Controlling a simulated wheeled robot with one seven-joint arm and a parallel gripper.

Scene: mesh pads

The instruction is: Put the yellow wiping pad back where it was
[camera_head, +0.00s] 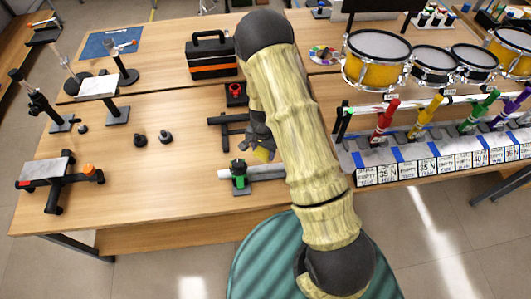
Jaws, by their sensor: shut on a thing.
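My arm reaches from the bottom of the head view up over the table, and its forearm hides part of my gripper. My gripper (260,147) is low over the table's middle, pointing down, shut on the yellow wiping pad (263,155). Only a small yellow patch of the pad shows at the fingertips. It is just above and right of a green-and-black clamp (239,172) with a grey bar. I cannot tell whether the pad touches anything below it.
A black stand (233,122) with a red-topped block (236,91) is left of my arm. A black-and-orange toolbox (211,56) stands behind. Drums (376,59) and a rack of coloured handles (385,120) fill the right. The table's front left middle is clear.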

